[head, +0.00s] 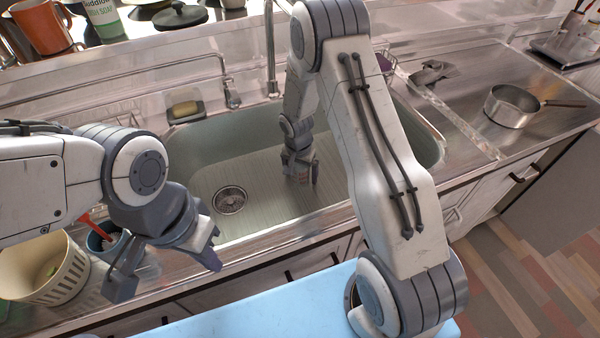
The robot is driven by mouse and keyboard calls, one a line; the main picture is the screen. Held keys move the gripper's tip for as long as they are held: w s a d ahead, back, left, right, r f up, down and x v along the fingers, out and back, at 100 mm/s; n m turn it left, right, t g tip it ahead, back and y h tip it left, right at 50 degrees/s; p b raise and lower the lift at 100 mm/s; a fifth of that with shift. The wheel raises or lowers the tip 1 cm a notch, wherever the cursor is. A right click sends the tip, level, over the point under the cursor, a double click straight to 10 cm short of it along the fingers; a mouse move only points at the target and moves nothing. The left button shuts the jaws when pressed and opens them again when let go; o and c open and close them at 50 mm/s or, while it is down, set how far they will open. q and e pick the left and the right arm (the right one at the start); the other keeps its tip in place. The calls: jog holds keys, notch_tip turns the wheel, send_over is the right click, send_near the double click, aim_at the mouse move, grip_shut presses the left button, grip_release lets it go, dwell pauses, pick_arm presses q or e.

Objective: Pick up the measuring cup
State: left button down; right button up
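I cannot pick out a measuring cup with certainty. My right gripper (301,176) points down into the sink (255,205), low over its floor and right of the drain. A small greyish-red patch shows between its fingers, too small to tell whether it is a held thing or part of the gripper. My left gripper (163,277) is open and empty above the counter's front edge, left of the sink. My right arm hides part of the sink.
A metal saucepan (508,106) stands on the right counter, with a small dark grey item (432,73) left of it. A cream slotted basket (50,270) stands at lower left. A tall faucet (270,50) rises behind the sink. A soap dish (185,108) sits on the back rim.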

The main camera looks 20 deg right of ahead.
grip_shut()
jog(key=shift+r, duration=0.15)
jog(key=shift+r, duration=1.95)
jog(key=s+d+r+p, duration=0.1)
jog(key=s+d+r, duration=0.4)
jog(key=d, duration=0.5)
jog(key=shift+s+r, duration=0.35)
jog(key=shift+r, duration=0.5)
